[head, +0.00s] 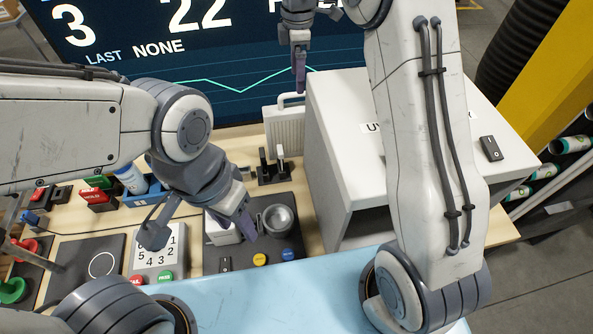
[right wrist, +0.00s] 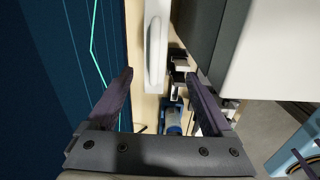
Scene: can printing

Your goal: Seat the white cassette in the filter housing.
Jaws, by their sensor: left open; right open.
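The white cassette (head: 284,128) appears to be the ribbed white panel with a loop handle, standing upright at the back, left of the big white box. Its white handle also shows in the right wrist view (right wrist: 156,50), ahead of the gap between my right fingers. My right gripper (head: 300,88) points down just above the handle, open and empty; its two fingers (right wrist: 160,85) stand wide apart in the right wrist view. My left gripper (head: 246,228) is open and empty above the dark mat beside a metal bowl. I cannot clearly make out the filter housing.
A big white box (head: 335,150) with an open front stands right of the cassette. A metal bowl (head: 279,219), a small two-lever device (head: 272,172), a number pad (head: 158,250) and buttons crowd the bench. A large screen (head: 200,70) closes off the back.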

